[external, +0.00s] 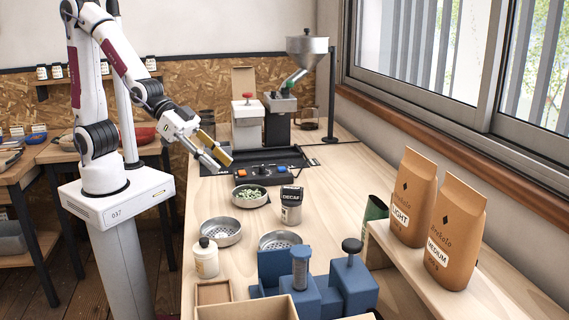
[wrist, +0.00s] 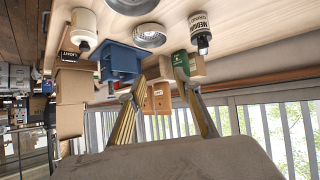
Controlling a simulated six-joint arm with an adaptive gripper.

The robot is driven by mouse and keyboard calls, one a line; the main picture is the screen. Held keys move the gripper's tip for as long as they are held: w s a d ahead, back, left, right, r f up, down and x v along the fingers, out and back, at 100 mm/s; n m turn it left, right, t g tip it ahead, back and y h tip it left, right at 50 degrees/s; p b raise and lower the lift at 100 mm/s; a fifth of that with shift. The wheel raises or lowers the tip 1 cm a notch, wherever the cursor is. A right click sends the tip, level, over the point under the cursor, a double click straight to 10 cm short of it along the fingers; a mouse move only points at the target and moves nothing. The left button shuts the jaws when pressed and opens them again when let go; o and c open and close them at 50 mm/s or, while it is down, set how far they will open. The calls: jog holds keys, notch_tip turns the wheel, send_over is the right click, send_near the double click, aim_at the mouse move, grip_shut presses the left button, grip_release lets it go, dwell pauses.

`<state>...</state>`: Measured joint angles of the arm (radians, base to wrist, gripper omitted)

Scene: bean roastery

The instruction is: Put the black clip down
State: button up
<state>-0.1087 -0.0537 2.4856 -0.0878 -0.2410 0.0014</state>
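My gripper (external: 224,165) is above the left edge of the workbench, near the dark tray, its fingers apart. In the wrist view its two fingers (wrist: 160,80) are also spread, with nothing visible held between them. I cannot make out a black clip for certain in either view. A dark tray (external: 235,155) lies on the bench right of my gripper. Small orange and blue pieces (external: 281,169) show at its front, with dark shapes among them too small to tell.
A bowl of green beans (external: 250,196), a DECAF can (external: 291,207), metal sieves (external: 221,232) and a white bottle (external: 205,258) stand nearer. Blue blocks (external: 354,287) stand at the front. Coffee bags (external: 413,197) stand on a raised shelf. Bare bench lies right of the can.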

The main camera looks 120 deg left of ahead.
jog(key=s+d+r+g, duration=0.1)
jog(key=s+d, duration=0.1)
jog(key=s, duration=0.6)
jog(key=s+d+r+m+g+h, duration=0.1)
jog(key=s+d+r+g, duration=0.1)
jog(key=s, duration=0.7)
jog(key=s+d+r+m+g, duration=0.1)
jog(key=s+g, duration=0.1)
jog(key=s, duration=0.6)
jog(key=shift+s+d+r+h, duration=0.25)
jog(key=shift+d+r+h, duration=0.05)
jog(key=shift+d+r, duration=0.1)
